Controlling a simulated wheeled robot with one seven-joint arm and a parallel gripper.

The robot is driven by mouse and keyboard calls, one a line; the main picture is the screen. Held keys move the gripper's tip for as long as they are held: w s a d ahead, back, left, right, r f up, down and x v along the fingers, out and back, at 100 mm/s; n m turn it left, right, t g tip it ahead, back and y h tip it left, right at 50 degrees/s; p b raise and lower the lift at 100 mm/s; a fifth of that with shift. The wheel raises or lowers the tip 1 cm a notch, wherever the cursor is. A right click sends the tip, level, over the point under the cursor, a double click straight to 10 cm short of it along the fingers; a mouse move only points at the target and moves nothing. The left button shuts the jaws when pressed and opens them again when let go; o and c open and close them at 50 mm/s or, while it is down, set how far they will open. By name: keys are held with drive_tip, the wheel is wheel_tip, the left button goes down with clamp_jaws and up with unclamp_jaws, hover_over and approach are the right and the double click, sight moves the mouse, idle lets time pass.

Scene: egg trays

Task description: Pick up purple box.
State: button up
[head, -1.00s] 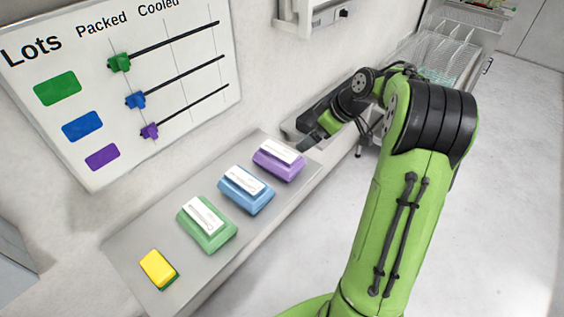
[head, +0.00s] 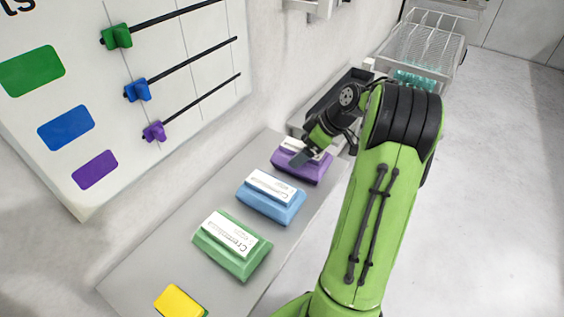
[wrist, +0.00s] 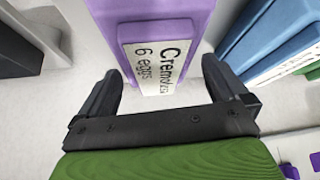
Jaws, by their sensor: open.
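The purple box (head: 302,163) lies at the far end of the grey shelf, with a white label on top. In the wrist view the purple box (wrist: 165,22) is at the top centre, its label reading "6 eggs". My gripper (head: 300,157) is at the purple box and hides part of its label in the head view. In the wrist view my gripper (wrist: 162,90) is open, one finger to each side of the label's near end. The box is not gripped. I cannot tell whether the fingers touch it.
A blue box (head: 271,198), a green box (head: 232,246) and a yellow block (head: 180,303) lie along the grey shelf (head: 150,262). A lots board (head: 200,60) leans at the wall. A dark tray (head: 345,90) and a wire basket (head: 425,45) are beyond.

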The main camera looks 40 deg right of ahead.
drive_tip(key=shift+w+a+f, duration=0.1)
drive_tip(key=shift+w+f, duration=0.15)
drive_tip(key=shift+f, duration=0.1)
drive_tip(key=shift+s+d+r, duration=0.2)
drive_tip(key=shift+s+d, duration=0.2)
drive_tip(key=shift+s, duration=0.15)
drive_tip(key=shift+c, duration=0.5)
drive_tip(key=shift+w+a, duration=0.15)
drive_tip(key=c, duration=0.9)
drive_tip(key=shift+c, duration=0.4)
drive_tip(key=shift+w+r+p, duration=0.1)
drive_tip(key=shift+r+p, duration=0.1)
drive_tip(key=shift+p, duration=0.1)
